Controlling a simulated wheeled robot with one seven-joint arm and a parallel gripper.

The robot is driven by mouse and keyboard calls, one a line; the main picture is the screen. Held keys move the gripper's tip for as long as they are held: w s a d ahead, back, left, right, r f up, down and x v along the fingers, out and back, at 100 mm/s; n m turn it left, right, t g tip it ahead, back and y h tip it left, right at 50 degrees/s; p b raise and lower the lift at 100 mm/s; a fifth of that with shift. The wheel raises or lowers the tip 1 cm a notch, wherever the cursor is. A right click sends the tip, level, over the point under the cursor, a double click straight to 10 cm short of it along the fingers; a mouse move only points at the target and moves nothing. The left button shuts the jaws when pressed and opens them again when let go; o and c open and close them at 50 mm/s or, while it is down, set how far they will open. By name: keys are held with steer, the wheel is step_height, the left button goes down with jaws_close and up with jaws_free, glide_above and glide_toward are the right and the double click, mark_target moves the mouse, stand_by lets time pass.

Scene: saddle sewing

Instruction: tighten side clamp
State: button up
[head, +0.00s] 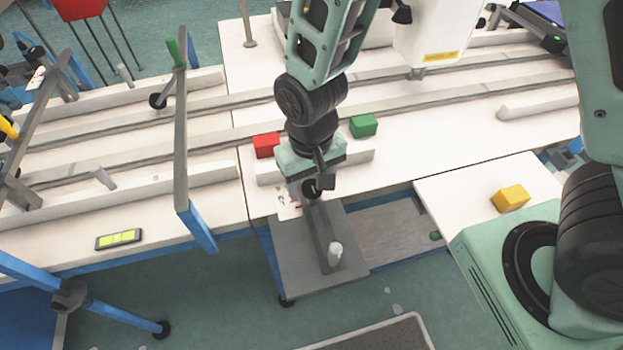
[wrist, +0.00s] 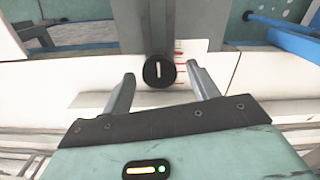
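A round black knob (wrist: 158,71) with a white line across its face shows in the wrist view, on the end of a grey bar (wrist: 175,25). It looks like the side clamp's knob. The white line stands nearly upright in the picture. My gripper (wrist: 161,69) is open, with one finger on each side of the knob and visible gaps to both. Whether the fingertips reach as deep as the knob is hard to tell.
A red block (head: 266,145) and a green block (head: 363,126) sit on the white table either side of my arm. A yellow block (head: 510,198) lies on the right table. A red-marked scale (wrist: 182,60) is beside the knob.

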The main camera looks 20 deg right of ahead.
mark_target(311, 186)
step_height(311, 186, up, 17)
steer(key=shift+r, duration=0.2)
stand_by(0.5)
steer(key=s+d+f+n, duration=0.1)
steer(key=s+d+n, duration=0.1)
steer(key=s, duration=0.4)
steer(key=s+d+n, duration=0.1)
steer(key=s+n, duration=0.2)
steer(key=s, duration=0.3)
steer(key=shift+d+f+y, duration=0.3)
steer(key=shift+d+f, duration=0.05)
steer(key=shift+d, duration=0.05)
